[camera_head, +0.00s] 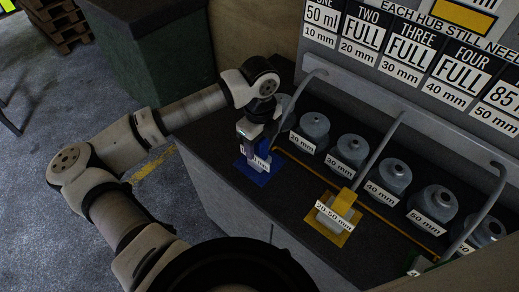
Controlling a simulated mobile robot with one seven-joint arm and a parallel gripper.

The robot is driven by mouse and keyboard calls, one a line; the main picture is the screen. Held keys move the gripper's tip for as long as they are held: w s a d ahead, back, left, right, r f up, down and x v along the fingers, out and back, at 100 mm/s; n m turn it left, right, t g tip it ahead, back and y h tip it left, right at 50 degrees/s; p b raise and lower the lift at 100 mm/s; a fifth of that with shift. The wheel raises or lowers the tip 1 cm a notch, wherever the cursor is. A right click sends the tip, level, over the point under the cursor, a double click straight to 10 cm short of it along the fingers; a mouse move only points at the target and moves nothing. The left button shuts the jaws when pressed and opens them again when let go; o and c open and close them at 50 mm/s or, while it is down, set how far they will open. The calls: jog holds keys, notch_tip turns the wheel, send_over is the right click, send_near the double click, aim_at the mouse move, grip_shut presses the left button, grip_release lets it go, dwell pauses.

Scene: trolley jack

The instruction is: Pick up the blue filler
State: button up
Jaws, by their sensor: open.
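The blue filler (264,155) stands on a flat blue pad (260,179) near the left end of the bench top. A white label ending in "mm" shows on its front, partly covered. My gripper (252,143) is open and points down right at the filler, overlapping its upper part in the picture. The gripper hides much of the filler. I cannot tell whether the fingers touch it or are around it.
A yellow filler (343,203) labelled "20-50 mm" sits on a yellow pad (325,233) to the right. Several grey hubs (351,152) with size labels line the back of the bench, with curved grey pipes (378,148) rising between them. A sign board (415,50) stands behind.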

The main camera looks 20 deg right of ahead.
grip_shut()
jog(key=shift+r, duration=0.1)
dwell(0.5)
